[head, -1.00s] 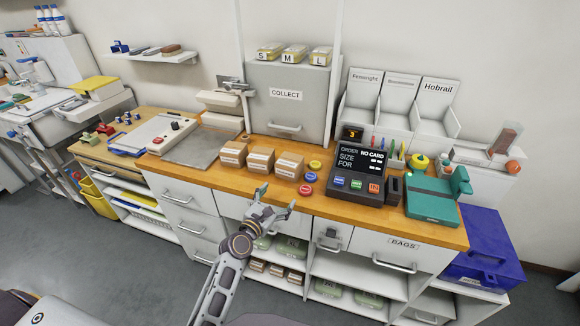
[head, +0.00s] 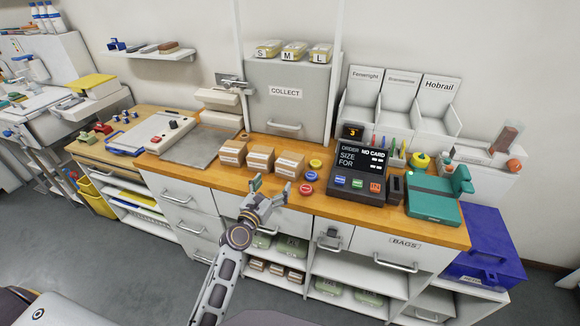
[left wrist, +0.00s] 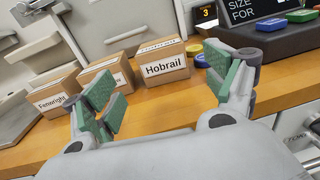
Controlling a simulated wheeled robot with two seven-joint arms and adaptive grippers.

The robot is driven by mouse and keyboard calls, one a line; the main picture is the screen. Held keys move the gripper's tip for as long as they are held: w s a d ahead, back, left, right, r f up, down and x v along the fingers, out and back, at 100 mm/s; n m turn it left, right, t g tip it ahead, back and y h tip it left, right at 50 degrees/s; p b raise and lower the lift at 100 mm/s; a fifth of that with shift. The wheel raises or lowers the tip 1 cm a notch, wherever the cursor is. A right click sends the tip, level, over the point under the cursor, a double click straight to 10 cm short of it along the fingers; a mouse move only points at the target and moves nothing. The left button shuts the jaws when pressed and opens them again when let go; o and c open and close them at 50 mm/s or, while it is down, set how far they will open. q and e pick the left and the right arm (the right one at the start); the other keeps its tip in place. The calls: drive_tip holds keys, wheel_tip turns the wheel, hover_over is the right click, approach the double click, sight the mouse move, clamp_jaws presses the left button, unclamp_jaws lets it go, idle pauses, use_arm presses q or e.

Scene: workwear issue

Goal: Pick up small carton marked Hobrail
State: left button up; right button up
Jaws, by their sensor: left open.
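The small carton marked Hobrail (left wrist: 165,70) stands upright on the wooden counter in the left wrist view, its label facing me. In the head view it is the rightmost carton (head: 290,165) of a row of three. The Fenwright carton (left wrist: 52,93) and a middle carton (left wrist: 108,78) with a partly hidden label stand left of it. My left gripper (head: 271,189) is open and empty, at the counter's front edge before the Hobrail carton. In the left wrist view the carton shows between and beyond the open fingers (left wrist: 165,92), not touching them. My right gripper is not in view.
Round yellow, blue and red buttons (head: 309,177) sit just right of the carton. The order terminal (head: 357,172) stands further right. The grey COLLECT hatch (head: 288,95) rises behind. Drawers and shelves (head: 340,265) lie below the counter edge.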

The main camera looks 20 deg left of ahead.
sight(285, 167)
use_arm(q)
drive_tip(key=shift+w+d, duration=0.15)
drive_tip(key=shift+w, duration=1)
drive_tip(key=shift+w+d, duration=0.1)
drive_tip(key=shift+w, duration=1.2)
drive_tip(key=shift+w+d+b, duration=0.2)
drive_tip(key=shift+w+b, duration=0.25)
drive_tip(key=shift+w, duration=0.5)
drive_tip(key=shift+w+d, duration=0.1)
drive_tip(key=shift+w, duration=0.7)
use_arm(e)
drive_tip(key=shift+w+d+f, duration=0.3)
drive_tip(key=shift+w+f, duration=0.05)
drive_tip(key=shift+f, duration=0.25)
